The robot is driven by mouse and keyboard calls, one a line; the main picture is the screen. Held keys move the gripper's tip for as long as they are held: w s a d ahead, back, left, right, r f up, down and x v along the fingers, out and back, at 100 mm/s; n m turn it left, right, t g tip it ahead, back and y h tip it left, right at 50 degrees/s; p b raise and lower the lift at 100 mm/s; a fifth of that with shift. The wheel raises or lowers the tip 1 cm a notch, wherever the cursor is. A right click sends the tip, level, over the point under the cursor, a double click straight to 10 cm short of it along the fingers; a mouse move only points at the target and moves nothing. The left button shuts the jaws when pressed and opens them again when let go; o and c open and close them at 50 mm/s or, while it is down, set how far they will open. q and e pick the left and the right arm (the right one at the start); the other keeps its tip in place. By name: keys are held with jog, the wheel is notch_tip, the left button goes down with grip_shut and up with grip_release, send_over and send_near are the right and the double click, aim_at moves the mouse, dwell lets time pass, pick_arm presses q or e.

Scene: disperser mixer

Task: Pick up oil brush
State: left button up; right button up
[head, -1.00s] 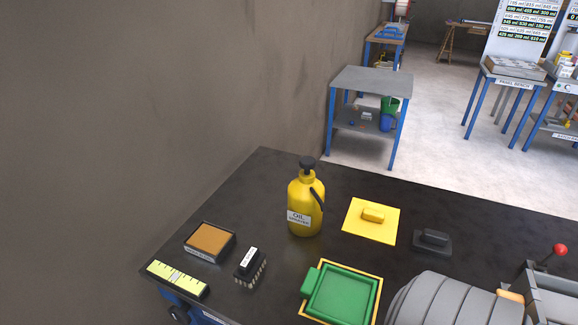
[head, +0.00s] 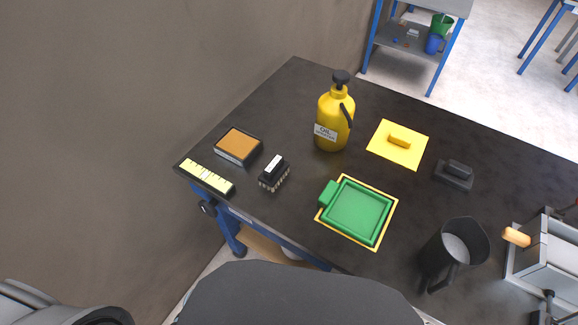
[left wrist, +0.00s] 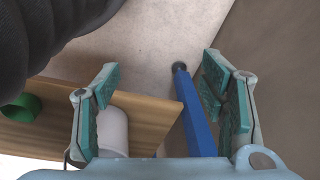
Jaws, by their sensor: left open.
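The likely oil brush, a small black block with a white label and bristles (head: 273,173), stands on the dark workbench (head: 300,95) near its front left edge. The label is too small to read. My left gripper (left wrist: 160,80) is open and empty in the left wrist view, with teal pads on both fingers. That view shows a blue leg (left wrist: 192,115), a wooden board (left wrist: 150,120) and floor, but no brush. Neither gripper shows in the head view; my right gripper is out of sight.
Around the brush are a brown-topped box (head: 238,145), a yellow scale strip (head: 207,177), a yellow oil bottle (head: 335,118) and a green tray (head: 328,192). A yellow pad (head: 385,152), black block (head: 455,174) and dark jug (head: 428,262) stand further right.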

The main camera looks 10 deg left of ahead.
pick_arm(q)
jog(key=w+d+r+p, duration=0.2)
jog(key=w+r+p, duration=0.1)
jog(key=w+r, duration=1.05)
notch_tip(320, 180, up, 29)
jog(key=m+h+p, duration=0.1)
jog(key=m+p, duration=0.1)
jog(key=m, duration=0.2)
send_over(273, 164)
jog(key=shift+n, duration=0.3)
notch_tip(273, 164, down, 13)
jog(key=b, duration=0.3)
jog(key=shift+w, duration=0.1)
jog(key=shift+r, duration=0.15)
jog(key=c, duration=1.3)
notch_tip(273, 164, up, 20)
jog(key=p, duration=0.6)
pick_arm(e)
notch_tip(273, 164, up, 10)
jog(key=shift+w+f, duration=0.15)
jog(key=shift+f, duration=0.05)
